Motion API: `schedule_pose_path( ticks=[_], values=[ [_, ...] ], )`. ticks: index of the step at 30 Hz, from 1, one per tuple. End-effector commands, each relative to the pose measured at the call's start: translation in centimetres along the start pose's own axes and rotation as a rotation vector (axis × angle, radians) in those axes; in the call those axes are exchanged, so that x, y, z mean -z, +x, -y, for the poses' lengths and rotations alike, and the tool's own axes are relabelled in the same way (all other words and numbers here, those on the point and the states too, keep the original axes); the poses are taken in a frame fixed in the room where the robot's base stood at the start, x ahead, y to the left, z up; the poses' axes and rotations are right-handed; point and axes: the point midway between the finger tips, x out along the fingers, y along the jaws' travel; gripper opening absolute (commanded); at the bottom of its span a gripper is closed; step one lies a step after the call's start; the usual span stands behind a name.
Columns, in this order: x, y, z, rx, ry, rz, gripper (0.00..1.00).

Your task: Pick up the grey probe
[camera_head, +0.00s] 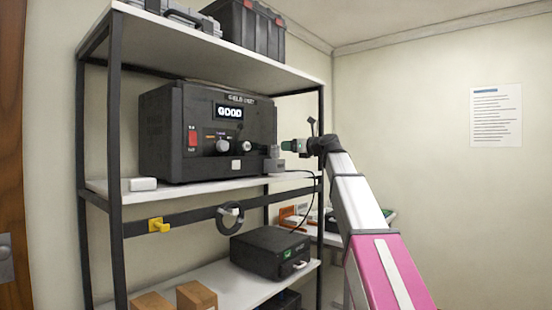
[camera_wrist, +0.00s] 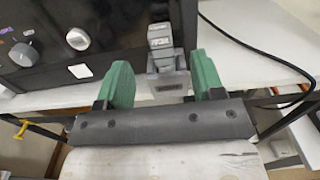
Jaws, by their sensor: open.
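The grey probe (camera_head: 274,152) stands at the front right of the black tester on the middle shelf, on a small grey block (camera_head: 274,166). In the wrist view the probe (camera_wrist: 160,38) and its grey block (camera_wrist: 168,82) show in the gap between my green fingers. My gripper (camera_head: 288,146) comes in from the right, with its fingertips close to the probe. In the wrist view my gripper (camera_wrist: 163,72) is open, with one finger to each side. I cannot tell how deep the probe is between the fingers or whether they touch it.
The black tester (camera_head: 185,130) shows "GOOD" and stands just left of the probe. A black cable (camera_wrist: 262,52) curves away to the right. The shelf (camera_head: 210,184) has a white box (camera_head: 143,184) at left. A shelf post (camera_head: 321,200) stands near my arm.

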Motion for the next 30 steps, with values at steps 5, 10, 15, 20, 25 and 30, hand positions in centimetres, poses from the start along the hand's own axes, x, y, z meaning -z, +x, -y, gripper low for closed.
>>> schedule_pose_path(
  ticks=[5,10,15,20,25,30],
  values=[
    [-0.1,2.7,0.1,-0.001,-0.001,-0.001,0.62],
    [0.0,3.6,0.1,0.001,-0.002,0.0,0.62],
    [0.0,5.5,0.1,-0.001,-0.002,-0.001,0.62],
    [0.0,7.8,0.1,0.001,-0.002,-0.001,0.62],
    [0.1,8.4,0.0,0.001,-0.002,-0.001,0.62],
    [0.1,8.3,0.0,0.001,-0.002,-0.001,0.49]
  ],
)
